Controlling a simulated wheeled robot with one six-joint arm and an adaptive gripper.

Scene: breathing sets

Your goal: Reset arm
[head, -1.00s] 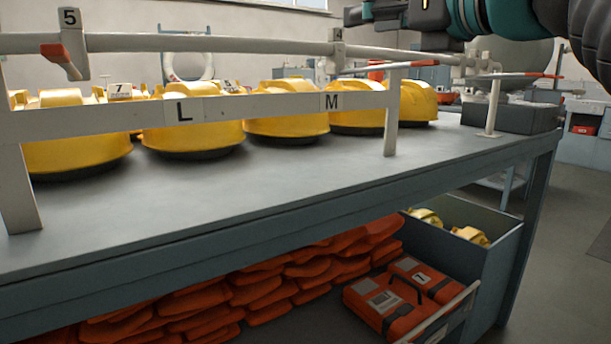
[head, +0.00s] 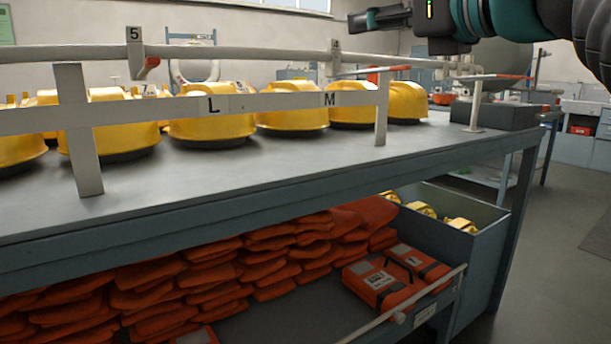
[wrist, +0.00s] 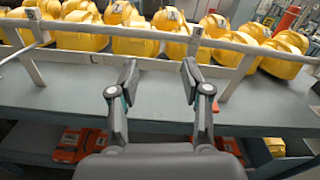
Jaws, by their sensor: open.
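My gripper (wrist: 160,82) is open and empty in the wrist view, its two fingers spread apart. Beyond and between the fingers are a white rail and the front of the bench. In the head view my gripper (head: 380,18) is at the top right, above the bench, partly cut off by the top edge with my arm. Nothing is held. The task names no object.
Several yellow domed breathing sets (head: 212,127) stand on the grey bench (head: 260,178) behind a white rail (head: 240,104) marked L and M. Orange packs (head: 190,270) and an orange case (head: 375,285) lie on the shelf below. Floor is clear at right.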

